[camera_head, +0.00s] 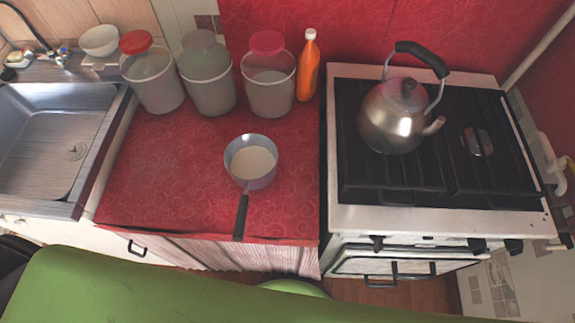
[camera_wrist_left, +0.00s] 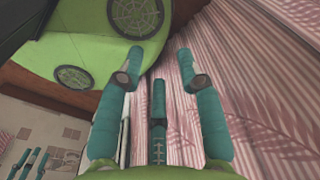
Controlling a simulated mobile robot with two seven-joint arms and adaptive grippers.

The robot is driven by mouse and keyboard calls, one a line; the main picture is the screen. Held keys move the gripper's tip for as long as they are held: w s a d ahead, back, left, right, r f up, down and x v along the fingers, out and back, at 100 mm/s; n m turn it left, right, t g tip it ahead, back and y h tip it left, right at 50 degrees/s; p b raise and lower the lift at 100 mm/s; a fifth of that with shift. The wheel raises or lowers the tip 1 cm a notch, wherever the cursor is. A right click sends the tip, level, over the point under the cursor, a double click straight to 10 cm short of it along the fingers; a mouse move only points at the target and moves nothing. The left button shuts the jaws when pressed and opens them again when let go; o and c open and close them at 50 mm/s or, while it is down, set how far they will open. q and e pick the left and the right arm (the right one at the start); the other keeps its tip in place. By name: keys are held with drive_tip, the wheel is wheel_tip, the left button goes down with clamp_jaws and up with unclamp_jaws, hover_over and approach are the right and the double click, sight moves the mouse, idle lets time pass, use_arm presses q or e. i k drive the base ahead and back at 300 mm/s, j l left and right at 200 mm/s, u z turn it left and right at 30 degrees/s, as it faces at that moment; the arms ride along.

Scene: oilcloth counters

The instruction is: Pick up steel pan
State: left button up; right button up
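The steel pan (camera_head: 252,160) stands upright on the red counter, left of the stove. Its dark handle (camera_head: 241,215) points to the front and reaches the counter's front edge. The pan's inside looks pale. No gripper shows in the head view. In the left wrist view my left gripper (camera_wrist_left: 163,64) has its teal fingers spread with nothing between them. Striped cabinet fronts (camera_wrist_left: 260,90) lie beyond it, and the pan is out of that view. Small teal finger shapes at the lower left there look like my right gripper (camera_wrist_left: 31,162); their opening is unclear.
Three lidded canisters (camera_head: 208,78) and an orange bottle (camera_head: 308,68) line the back of the red counter (camera_head: 150,190). A kettle (camera_head: 392,118) sits on the stove (camera_head: 520,215) at right; a sink (camera_head: 50,135) is at left. The counter around the pan is clear.

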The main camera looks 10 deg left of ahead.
sight(250, 160)
drive_tip(key=k+j+z, duration=0.15)
drive_tip(key=j+z, duration=0.2)
drive_tip(key=k+j+z, duration=0.15)
drive_tip(key=j+z, duration=0.2)
drive_tip(key=k+j+z, duration=0.15)
drive_tip(key=z, duration=0.2)
drive_tip(key=k+j, duration=0.3)
drive_tip(key=k, duration=0.1)
